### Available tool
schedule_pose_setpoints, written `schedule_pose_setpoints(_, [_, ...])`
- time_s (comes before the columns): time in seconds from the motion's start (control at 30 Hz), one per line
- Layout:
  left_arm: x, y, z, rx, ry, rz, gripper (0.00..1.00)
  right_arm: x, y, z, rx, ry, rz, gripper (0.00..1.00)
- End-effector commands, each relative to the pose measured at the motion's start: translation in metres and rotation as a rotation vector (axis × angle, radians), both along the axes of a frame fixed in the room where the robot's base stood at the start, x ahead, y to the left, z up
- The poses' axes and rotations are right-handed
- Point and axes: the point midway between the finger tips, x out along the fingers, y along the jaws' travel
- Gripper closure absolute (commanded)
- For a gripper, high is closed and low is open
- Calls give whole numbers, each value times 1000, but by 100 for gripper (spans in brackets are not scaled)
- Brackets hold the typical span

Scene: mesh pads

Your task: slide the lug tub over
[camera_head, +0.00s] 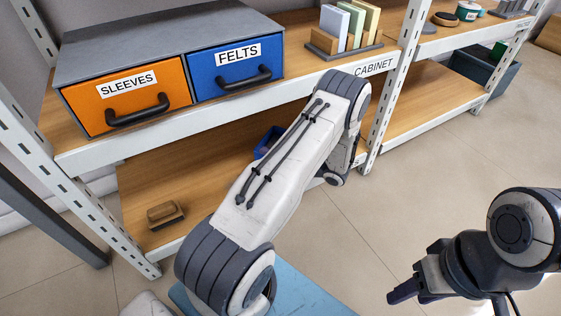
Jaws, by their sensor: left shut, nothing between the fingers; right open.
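A blue tub (265,144), possibly the lug tub, sits on the lower wooden shelf. Only its left end shows, because my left forearm covers the rest. My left arm crosses the middle of the view toward the shelf, and its wrist bends down by the shelf's front edge. The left gripper itself is hidden behind the forearm, so I cannot tell whether it touches the tub. My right gripper (402,292) is open and empty over the floor at lower right, well away from the shelf.
A grey cabinet with orange SLEEVES (124,95) and blue FELTS (236,69) drawers stands on the upper shelf. A rack of pads (345,30) is beside it. A wooden brush (165,214) lies on the lower shelf's left part. White shelf posts flank the bay.

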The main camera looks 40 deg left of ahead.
Motion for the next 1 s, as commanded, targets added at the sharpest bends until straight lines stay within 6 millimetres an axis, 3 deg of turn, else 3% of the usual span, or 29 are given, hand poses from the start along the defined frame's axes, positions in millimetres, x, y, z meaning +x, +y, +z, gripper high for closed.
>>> schedule_pose_setpoints(0.1, [1,-1,-7,0,-1,-1,100,0,0,-11,0,0,0,50])
schedule_pose_setpoints(0.57, [0,-2,-14,-6,1,-1,100,0,0,-8,0,0,0,50])
schedule_pose_setpoints(0.83, [6,-44,-12,-6,4,-7,100,0,0,12,0,0,0,50])
schedule_pose_setpoints(1.0, [7,-55,-15,-6,3,-3,100,0,0,13,0,0,0,50])
